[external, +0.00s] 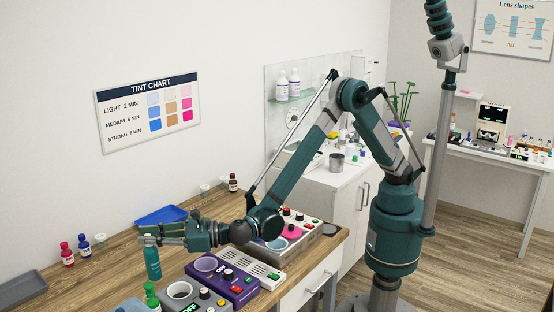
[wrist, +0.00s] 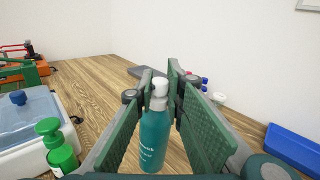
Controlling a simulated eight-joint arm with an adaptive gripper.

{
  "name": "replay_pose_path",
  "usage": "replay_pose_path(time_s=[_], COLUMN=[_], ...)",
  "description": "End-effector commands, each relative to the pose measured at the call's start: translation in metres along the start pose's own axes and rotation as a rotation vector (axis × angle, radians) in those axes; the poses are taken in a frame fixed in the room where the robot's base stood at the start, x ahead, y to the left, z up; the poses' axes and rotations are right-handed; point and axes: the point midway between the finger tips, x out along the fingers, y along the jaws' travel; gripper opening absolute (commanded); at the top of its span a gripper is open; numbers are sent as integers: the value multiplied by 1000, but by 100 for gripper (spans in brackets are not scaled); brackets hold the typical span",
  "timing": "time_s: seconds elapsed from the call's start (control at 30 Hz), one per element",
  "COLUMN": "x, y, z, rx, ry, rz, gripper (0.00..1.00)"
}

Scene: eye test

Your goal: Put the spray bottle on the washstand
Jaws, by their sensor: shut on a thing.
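The spray bottle is a teal bottle (external: 152,263) with a pale top, at the left of the wooden bench. In the wrist view the teal bottle (wrist: 154,138) stands upright between my two green finger pads, its white head near their tips. My gripper (external: 148,240) is shut on its upper part; it also shows in the wrist view (wrist: 160,90). I cannot tell whether the bottle's base touches the bench. A white cabinet with a white top (external: 345,172), seemingly the washstand, stands behind my arm, partly hidden by it.
The wooden bench (external: 110,262) holds a blue tray (external: 162,215), red and blue bottles, a purple device (external: 222,284) and other control boxes. A green pump bottle (wrist: 60,150) stands close by.

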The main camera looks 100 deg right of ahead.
Motion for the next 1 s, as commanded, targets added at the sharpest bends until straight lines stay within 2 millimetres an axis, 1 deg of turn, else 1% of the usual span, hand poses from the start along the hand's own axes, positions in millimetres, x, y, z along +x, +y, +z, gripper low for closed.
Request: replay_pose_path(time_s=[0.3,0.37,0.87,0.9,1.0], x=[0,0,0,0,0], y=[3,3,3,3,3], z=[-30,-34,-40,-40,-39], rx=[0,0,0,0,0], ry=[0,0,0,0,0], rz=[0,0,0,0,0], gripper=[0,0,0,15,27])
